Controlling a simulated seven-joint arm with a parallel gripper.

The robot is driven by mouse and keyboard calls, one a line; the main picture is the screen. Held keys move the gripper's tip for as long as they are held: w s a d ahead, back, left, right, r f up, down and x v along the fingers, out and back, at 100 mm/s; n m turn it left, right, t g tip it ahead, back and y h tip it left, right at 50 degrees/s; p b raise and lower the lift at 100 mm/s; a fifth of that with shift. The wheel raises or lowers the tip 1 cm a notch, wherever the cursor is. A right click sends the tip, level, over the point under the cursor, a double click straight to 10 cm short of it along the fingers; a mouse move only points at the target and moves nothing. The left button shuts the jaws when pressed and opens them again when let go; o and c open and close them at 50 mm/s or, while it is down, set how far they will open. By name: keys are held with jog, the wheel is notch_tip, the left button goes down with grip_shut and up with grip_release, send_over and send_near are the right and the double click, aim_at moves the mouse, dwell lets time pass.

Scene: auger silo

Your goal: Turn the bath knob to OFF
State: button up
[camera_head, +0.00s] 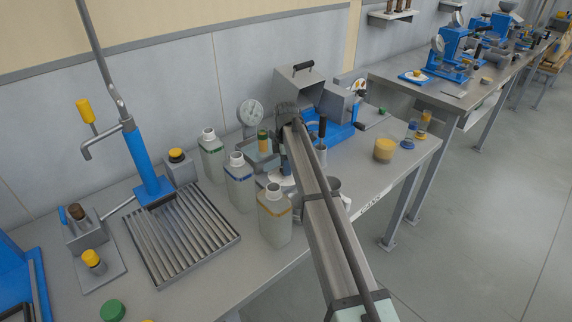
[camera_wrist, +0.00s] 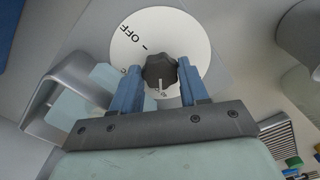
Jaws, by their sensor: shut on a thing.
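The bath knob (camera_wrist: 160,70) is a dark, lobed knob at the centre of a round white dial (camera_wrist: 195,32) in the wrist view. A tick and the word OFF are printed on the dial's upper left part. A pale mark on the knob faces the bottom of the picture, away from the OFF tick. My gripper (camera_wrist: 160,74) has its two blue fingers on either side of the knob and is shut on it. In the head view my arm hides much of this area, and I cannot make out the knob there.
A grey metal bracket (camera_wrist: 68,90) stands close left of the fingers in the wrist view. A grey cylinder (camera_wrist: 300,38) is at upper right. In the head view, white bottles (camera_head: 275,222) stand left of my arm, and a cup of yellow material (camera_head: 384,150) stands right.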

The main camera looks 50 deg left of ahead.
jog(key=shift+m, duration=0.3)
jog(key=shift+c, duration=0.2)
jog(key=m, duration=1.3)
jog(key=shift+s, duration=0.1)
jog(key=m, duration=0.7)
jog(key=shift+m, duration=0.3)
jog(key=m, duration=0.6)
jog(key=shift+s+m, duration=0.1)
jog(key=shift+m, duration=0.2)
jog(key=o, duration=1.1)
jog(key=shift+c, duration=0.2)
